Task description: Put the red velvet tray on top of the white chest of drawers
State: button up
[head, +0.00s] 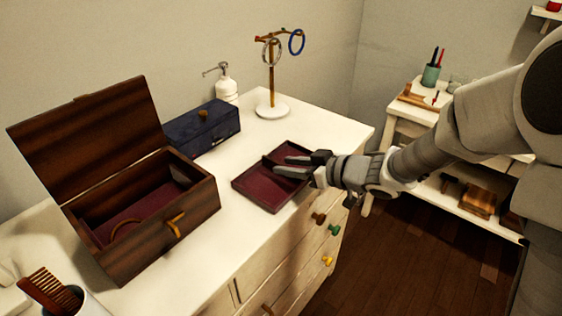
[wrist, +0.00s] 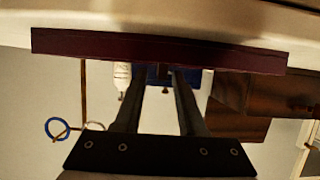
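The red velvet tray (head: 252,184) is a shallow, dark red, divided tray. It appears to lie flat on the top of the white chest of drawers (head: 232,240), near the front right edge. In the wrist view its long side wall (wrist: 90,46) crosses the upper part of the upside-down picture. My gripper (head: 293,166) reaches in from the right, with its fingers over the tray's right part. In the wrist view my gripper (wrist: 160,78) shows two fingers spread apart, tips close to the tray's rim. I cannot tell whether they touch it.
An open wooden box (head: 150,215) stands left of the tray. Behind are a navy box (head: 205,128), a white pump bottle (head: 226,88) and a ring stand (head: 272,105). A comb (head: 50,290) is at front left. A white shelf unit (head: 405,128) stands right.

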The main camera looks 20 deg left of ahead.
jog(key=p+v, duration=0.2)
jog(key=v, duration=0.7)
jog(key=shift+p, duration=0.3)
jog(key=shift+r, duration=0.1)
jog(key=w+d+r+m+t+h, duration=0.3)
jog(key=w+d+r+t+h, duration=0.25)
jog(key=d, duration=0.25)
jog(key=s+d+r+m+t+h, duration=0.1)
jog(key=d+r+m+h, duration=0.15)
jog(key=d, duration=0.35)
jog(key=d+r+m+t+h, duration=0.1)
jog(key=d+r+m+h, duration=0.15)
jog(key=d, duration=0.35)
jog(key=s+d+m+g+h, duration=0.2)
jog(key=s+d+m+h, duration=0.25)
jog(key=s+d, duration=0.35)
jog(key=s+a+m+g+y, duration=0.2)
jog(key=s+g, duration=0.1)
jog(key=s, duration=1.1)
jog(key=shift+f+g, duration=0.35)
jog(key=shift+f, duration=0.1)
jog(key=shift+s+a, duration=0.1)
